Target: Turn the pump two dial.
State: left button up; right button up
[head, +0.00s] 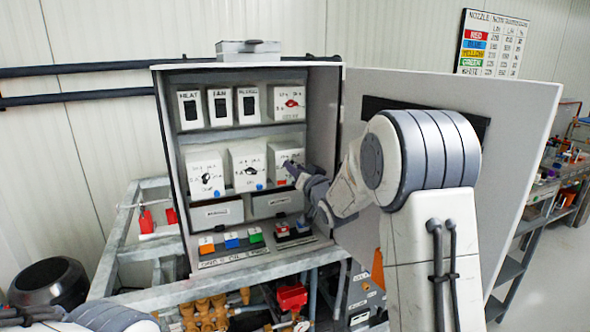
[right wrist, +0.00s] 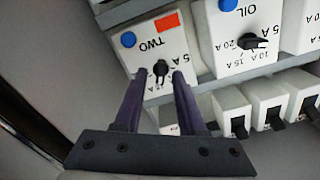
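The pump two dial is a black knob (right wrist: 160,68) on a white box marked TWO (right wrist: 150,42), with a blue dot and an orange-red label. The right wrist view is upside down. In the head view this box (head: 284,158) is the right one in the cabinet's middle row, partly hidden by my right gripper (head: 290,170). In the right wrist view my right gripper (right wrist: 159,76) is open. Its two purple fingers stand either side of the knob, with small gaps showing; contact is not clear. My left arm shows only at the bottom left edge; its gripper state cannot be made out.
The OIL box (right wrist: 238,35) is next to the TWO box. Black switches (head: 219,106) and a red dial (head: 292,102) fill the upper row. Coloured buttons (head: 231,240) sit below. The open cabinet door (head: 525,130) stands to the right, behind my right arm.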

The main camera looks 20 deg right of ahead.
jog(key=shift+s, duration=0.1)
jog(key=s+b, duration=0.3)
jog(key=s, duration=0.7)
jog(key=shift+s+d, duration=0.15)
